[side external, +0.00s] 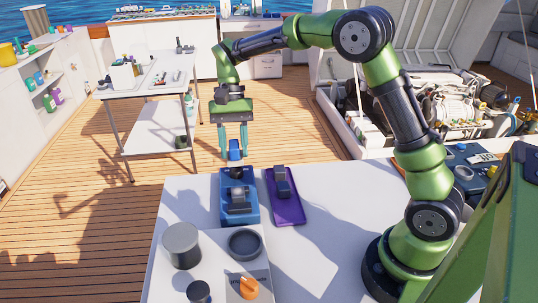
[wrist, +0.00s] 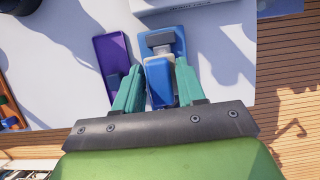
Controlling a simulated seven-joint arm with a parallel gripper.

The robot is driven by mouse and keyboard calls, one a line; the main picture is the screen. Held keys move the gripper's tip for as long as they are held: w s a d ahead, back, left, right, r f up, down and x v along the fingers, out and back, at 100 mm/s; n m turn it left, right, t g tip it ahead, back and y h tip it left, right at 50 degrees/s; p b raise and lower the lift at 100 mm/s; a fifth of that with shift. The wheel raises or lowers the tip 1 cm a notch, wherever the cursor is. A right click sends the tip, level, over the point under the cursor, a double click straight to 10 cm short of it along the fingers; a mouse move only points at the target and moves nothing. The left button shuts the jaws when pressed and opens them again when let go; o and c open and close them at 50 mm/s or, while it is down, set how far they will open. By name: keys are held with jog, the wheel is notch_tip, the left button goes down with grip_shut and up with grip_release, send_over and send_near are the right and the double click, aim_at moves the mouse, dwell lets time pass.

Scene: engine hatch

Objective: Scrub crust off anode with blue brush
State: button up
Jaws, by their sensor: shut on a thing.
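My gripper (side external: 235,150) has teal fingers shut on the blue brush (side external: 235,144), held just above and behind the far end of the blue tray (side external: 226,215). In the wrist view the blue brush (wrist: 159,82) sits between the two fingers. A grey block-like piece, seemingly the anode (side external: 239,200), lies in the blue tray; it also shows in the wrist view (wrist: 160,39), just beyond the brush. The bristles and any crust are too small to tell. I cannot tell whether brush and tray touch.
A purple tray (side external: 291,213) with a dark grey-purple piece (side external: 283,182) lies right of the blue tray. On the white table (side external: 320,240) nearer the camera stand a grey cylinder (side external: 181,246), a dark round dish (side external: 245,243) and an orange knob (side external: 247,287). The table's middle right is clear.

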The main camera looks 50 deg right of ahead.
jog(key=shift+f, duration=0.15)
jog(key=shift+f, duration=2.95)
jog(key=shift+f, duration=1)
jog(key=shift+s+a, duration=1.45)
jog(key=shift+w+d+f, duration=0.2)
jog(key=shift+w+d, duration=0.5)
jog(key=shift+d, duration=0.1)
jog(key=shift+w+d+f, duration=0.15)
jog(key=shift+w+d, duration=0.55)
jog(key=shift+d, duration=0.1)
jog(key=shift+s+a+r, duration=0.15)
jog(key=shift+s+a, duration=0.6)
jog(key=shift+a, duration=0.05)
jog(key=shift+s+a+r, duration=0.1)
jog(key=shift+s+a, duration=0.6)
jog(key=shift+a, duration=0.1)
jog(key=shift+r, duration=0.15)
